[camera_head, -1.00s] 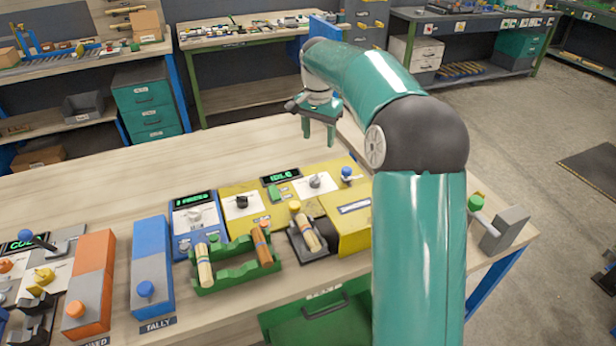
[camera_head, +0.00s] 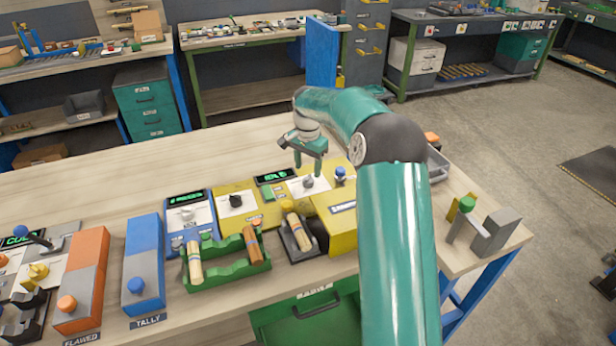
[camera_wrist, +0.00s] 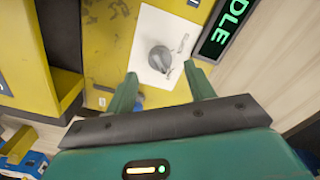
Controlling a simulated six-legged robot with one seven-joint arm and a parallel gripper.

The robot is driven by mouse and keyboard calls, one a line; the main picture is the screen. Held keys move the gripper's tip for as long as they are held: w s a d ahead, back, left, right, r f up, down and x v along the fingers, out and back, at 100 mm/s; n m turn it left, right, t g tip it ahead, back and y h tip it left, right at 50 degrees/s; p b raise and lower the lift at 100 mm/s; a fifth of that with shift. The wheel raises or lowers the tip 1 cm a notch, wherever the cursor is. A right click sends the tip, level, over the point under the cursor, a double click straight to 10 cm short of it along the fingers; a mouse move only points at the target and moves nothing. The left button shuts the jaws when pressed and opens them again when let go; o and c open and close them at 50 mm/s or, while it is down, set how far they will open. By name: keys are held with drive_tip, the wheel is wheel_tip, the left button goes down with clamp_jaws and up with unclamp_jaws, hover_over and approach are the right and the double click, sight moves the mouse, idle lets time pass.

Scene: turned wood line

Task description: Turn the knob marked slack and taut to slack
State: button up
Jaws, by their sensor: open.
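A grey knob (camera_head: 307,182) sits on a white plate on the yellow machine (camera_head: 342,225), and it also shows in the wrist view (camera_wrist: 160,59). The plate (camera_wrist: 177,25) carries small lettering that is too blurred to read surely. My gripper (camera_head: 308,166) is open and empty, just above the knob. In the wrist view the two green fingers of my gripper (camera_wrist: 160,69) stand apart, with the knob beyond and between their tips. I see no contact with the knob.
A green display (camera_wrist: 229,24) reading IDLE is beside the plate. A blue-topped control (camera_head: 340,174) stands right of the knob. A second, dark knob (camera_head: 236,200) is further left. A green rack (camera_head: 230,266) holds turned wood pieces in front.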

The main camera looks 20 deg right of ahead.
sight(308, 177)
wheel_tip(308, 177, down, 5)
drive_tip(key=shift+r, duration=0.2)
drive_tip(key=c, duration=1)
